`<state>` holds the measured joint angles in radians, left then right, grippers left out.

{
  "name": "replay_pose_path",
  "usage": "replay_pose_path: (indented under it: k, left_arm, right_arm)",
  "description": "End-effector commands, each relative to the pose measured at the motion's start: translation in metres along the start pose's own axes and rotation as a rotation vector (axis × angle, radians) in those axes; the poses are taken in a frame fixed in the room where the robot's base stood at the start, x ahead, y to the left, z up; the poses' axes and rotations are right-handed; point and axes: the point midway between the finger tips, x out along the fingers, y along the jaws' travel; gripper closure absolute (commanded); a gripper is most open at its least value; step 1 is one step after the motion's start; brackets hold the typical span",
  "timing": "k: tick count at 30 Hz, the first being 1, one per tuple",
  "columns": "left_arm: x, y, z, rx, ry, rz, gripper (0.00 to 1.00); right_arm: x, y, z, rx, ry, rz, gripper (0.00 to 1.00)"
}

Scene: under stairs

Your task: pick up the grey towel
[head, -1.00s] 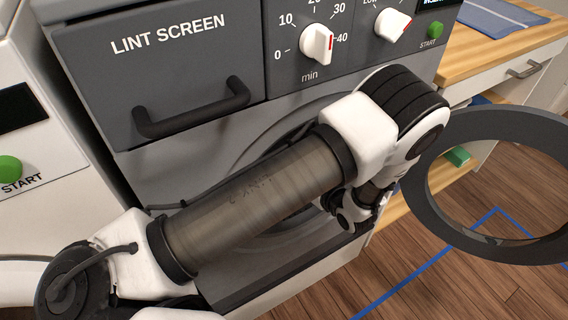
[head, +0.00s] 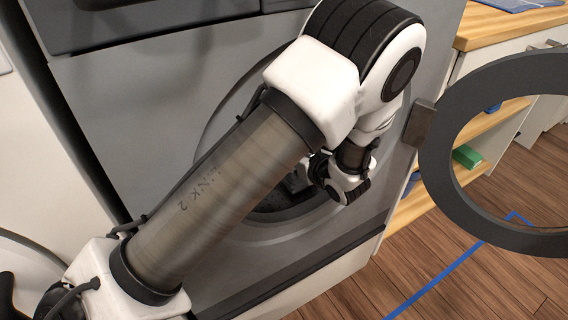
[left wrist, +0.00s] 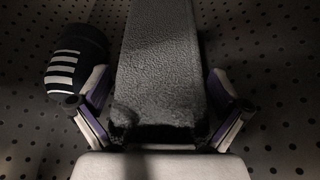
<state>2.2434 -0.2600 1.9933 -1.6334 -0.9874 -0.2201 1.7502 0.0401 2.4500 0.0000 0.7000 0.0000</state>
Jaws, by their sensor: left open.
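In the left wrist view the grey towel (left wrist: 165,65) is a long fuzzy folded strip lying on the perforated drum wall. My left gripper (left wrist: 160,112) is open, with one finger on each side of the towel's near end. I cannot tell whether the fingers touch it. In the head view my left arm reaches into the dryer's round opening (head: 270,210); the gripper is mostly hidden there by the wrist, and the towel is hidden too. My right gripper is not in view.
A dark rolled item with white stripes (left wrist: 75,60) lies left of the towel in the drum (left wrist: 270,60). The dryer's round door (head: 450,170) stands open at right. Beyond it are a wooden-topped shelf unit (head: 510,28) and a green box (head: 467,156).

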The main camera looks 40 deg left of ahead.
Motion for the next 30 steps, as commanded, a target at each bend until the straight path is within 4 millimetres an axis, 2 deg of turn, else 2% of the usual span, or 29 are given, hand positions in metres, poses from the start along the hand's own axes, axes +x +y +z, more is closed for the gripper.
replay_pose_path:
  k: [6, 11, 21, 23, 30]
  left_arm:
    - [0.001, 0.000, 0.001, 0.000, -0.001, 0.000, 0.00]
    - [0.001, 0.000, 0.001, 0.000, -0.001, 0.000, 0.57]
    - [-0.001, -0.001, 0.006, -0.001, -0.001, -0.001, 0.57]
    - [-0.004, -0.001, 0.014, -0.001, -0.002, -0.001, 0.57]
    - [-0.027, -0.002, 0.069, -0.004, -0.003, -0.002, 0.57]
  right_arm:
    - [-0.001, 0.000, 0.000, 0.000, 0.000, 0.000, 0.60]
    - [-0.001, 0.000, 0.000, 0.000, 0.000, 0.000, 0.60]
    - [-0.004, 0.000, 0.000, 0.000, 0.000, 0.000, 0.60]
    - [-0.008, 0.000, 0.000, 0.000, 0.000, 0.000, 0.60]
    - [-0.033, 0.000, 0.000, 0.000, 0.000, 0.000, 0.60]
